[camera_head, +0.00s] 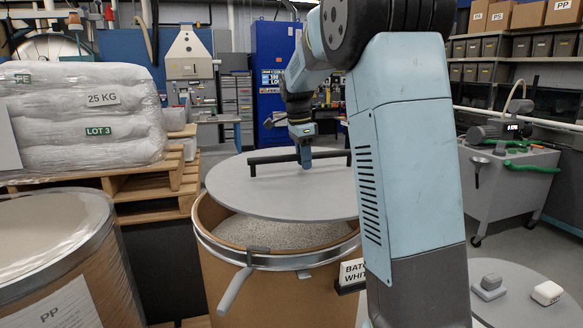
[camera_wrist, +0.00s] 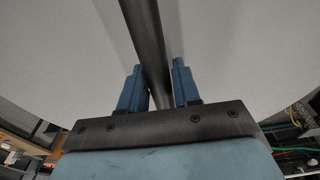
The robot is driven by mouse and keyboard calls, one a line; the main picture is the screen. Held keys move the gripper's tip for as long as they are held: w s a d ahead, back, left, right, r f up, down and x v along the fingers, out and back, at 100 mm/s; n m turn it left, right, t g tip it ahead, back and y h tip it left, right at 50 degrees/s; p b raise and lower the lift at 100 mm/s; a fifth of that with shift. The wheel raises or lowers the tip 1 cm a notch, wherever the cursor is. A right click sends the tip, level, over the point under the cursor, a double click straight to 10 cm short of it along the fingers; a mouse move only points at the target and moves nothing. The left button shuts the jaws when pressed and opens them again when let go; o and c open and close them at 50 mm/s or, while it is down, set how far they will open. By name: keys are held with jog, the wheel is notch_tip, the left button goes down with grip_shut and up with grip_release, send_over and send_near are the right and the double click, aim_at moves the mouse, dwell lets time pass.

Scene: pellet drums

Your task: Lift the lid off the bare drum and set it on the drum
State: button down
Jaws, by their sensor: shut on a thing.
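The lid (camera_head: 245,198) is a flat grey disc with a black bar handle (camera_head: 272,158) across its top. My gripper (camera_head: 306,160) is shut on the handle; the wrist view shows the bar (camera_wrist: 148,40) between my two blue fingers, with the pale lid (camera_wrist: 70,60) filling the background. The lid hangs, about level, above an open brown drum (camera_head: 218,270) with a metal rim. Pale pellets (camera_head: 270,234) show in the drum's front part, below the lid's near edge. The lid hides the drum's back part. My arm hides the lid's right edge.
The drum's clamp lever (camera_head: 236,290) sticks out at its front. A film-covered drum (camera_head: 50,240) stands at left, before a pallet (camera_head: 150,185) with wrapped sacks (camera_head: 85,115). A round grey surface (camera_head: 520,315) with small blocks lies at lower right. A grey cart (camera_head: 510,185) stands behind.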

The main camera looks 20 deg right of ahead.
jog(key=s+d+r, duration=0.1)
jog(key=s+d, duration=0.1)
jog(key=s, duration=0.1)
jog(key=s+d+r, duration=0.1)
jog(key=shift+s+r, duration=0.2)
jog(key=shift+r, duration=0.1)
jog(key=shift+d+r, duration=0.1)
jog(key=shift+r, duration=1.4)
